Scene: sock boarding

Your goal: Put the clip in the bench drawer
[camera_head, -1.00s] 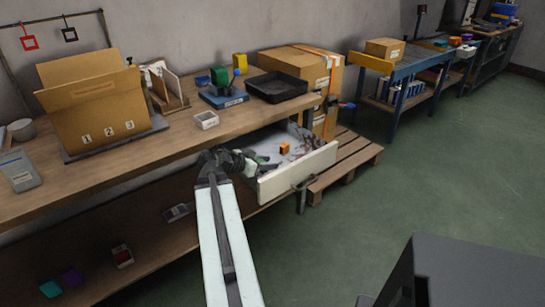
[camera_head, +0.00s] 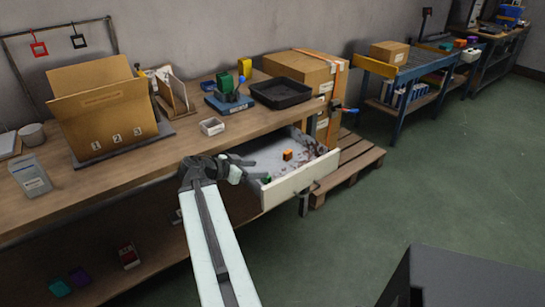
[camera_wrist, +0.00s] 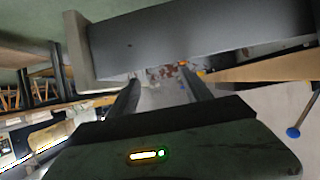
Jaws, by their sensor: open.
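The bench drawer (camera_head: 300,182) is pulled out, its pale front panel facing the floor area. Inside, a small green piece (camera_head: 266,180), possibly the clip, shows at the left end behind the front panel; it is too small to identify. My gripper (camera_head: 256,168) is open over the drawer's left side, its dark fingers spread, with nothing seen held between them. The wrist view shows both fingers (camera_wrist: 160,93) apart, with part of the drawer interior beyond them. I cannot tell whether a finger touches the green piece.
A small orange block (camera_head: 287,154) lies further back in the drawer. The wooden bench top (camera_head: 150,168) is left of it, with a small white box (camera_head: 211,126) and a black tray (camera_head: 281,91). A pallet (camera_head: 350,170) stands right of the drawer.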

